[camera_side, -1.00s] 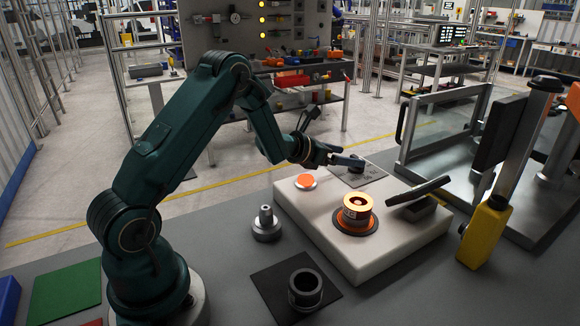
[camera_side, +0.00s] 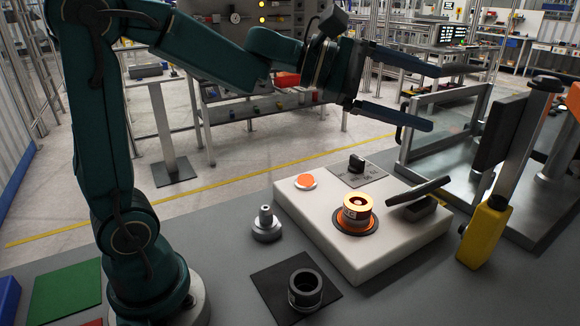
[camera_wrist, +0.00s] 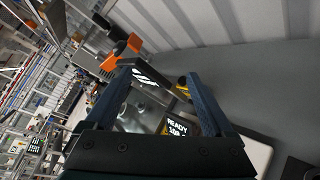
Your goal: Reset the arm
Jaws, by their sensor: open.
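My gripper (camera_side: 402,92) is open and empty, raised high above the back of the white block and pointing to the right in the side view. The white block (camera_side: 365,262) on the bench carries an orange disc (camera_side: 306,181), a black knob (camera_side: 356,163) on a grey plate, and a copper-coloured cylinder (camera_side: 357,210) with a glowing orange ring. Nothing touches the gripper.
A grey stepped part (camera_side: 266,226) and a dark hollow ring (camera_side: 305,289) on a black mat (camera_side: 268,282) stand in front of the block.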

